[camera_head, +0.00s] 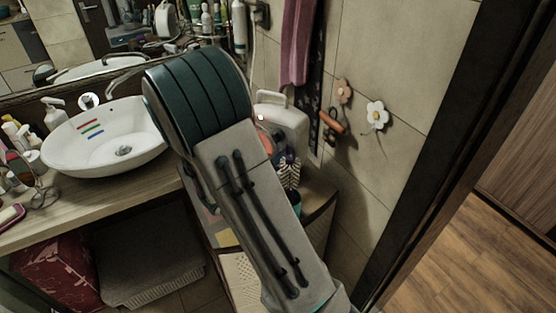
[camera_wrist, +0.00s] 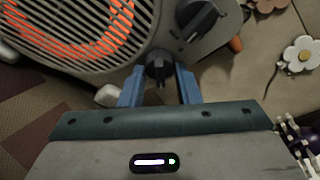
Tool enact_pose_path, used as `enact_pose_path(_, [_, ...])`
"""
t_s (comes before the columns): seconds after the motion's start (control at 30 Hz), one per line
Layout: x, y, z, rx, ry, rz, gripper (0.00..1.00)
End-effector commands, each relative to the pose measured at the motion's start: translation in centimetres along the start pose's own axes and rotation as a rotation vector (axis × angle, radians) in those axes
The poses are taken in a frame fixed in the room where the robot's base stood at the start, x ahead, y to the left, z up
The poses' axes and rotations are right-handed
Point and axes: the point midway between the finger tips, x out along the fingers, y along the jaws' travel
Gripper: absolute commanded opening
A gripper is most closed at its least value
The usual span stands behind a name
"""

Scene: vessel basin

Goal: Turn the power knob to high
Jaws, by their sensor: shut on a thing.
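The heater (camera_wrist: 118,58) fills the upper left of the wrist view, with a round grille and a glowing orange ring behind it. Its pale housing (camera_head: 287,117) shows partly in the head view, beside the wall, with the rest hidden by my arm. The housing carries two dark knobs. The larger knob (camera_wrist: 197,18) is at the upper right of the wrist view, clear of my fingers. The smaller knob (camera_wrist: 159,67) sits between the two blue fingers of my gripper (camera_wrist: 160,75), which is shut on it. No label can be read, so I cannot tell which is the power knob.
A white basin (camera_head: 88,142) stands on the wooden counter (camera_head: 95,215) at the left. The tiled wall has flower hooks (camera_head: 376,114) and a hanging pink towel (camera_head: 297,42). A brush-like item (camera_head: 289,171) stands close to the heater. Open wooden floor (camera_head: 470,250) lies at the right.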

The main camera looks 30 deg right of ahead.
Motion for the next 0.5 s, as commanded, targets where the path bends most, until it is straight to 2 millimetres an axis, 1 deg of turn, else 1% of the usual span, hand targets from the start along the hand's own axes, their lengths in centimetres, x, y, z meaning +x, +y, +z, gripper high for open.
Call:
enact_pose_path(0.1, [-0.01, 0.04, -0.06, -0.002, 0.001, 0.001, 0.07])
enact_pose_path(0.13, [-0.01, 0.05, -0.07, -0.002, 0.001, 0.001, 0.35])
enact_pose_path(0.2, [-0.01, 0.05, -0.06, -0.002, 0.001, 0.001, 0.51])
enact_pose_path(0.5, [-0.14, 0.04, -0.02, -0.002, 0.0, 0.0, 0.51])
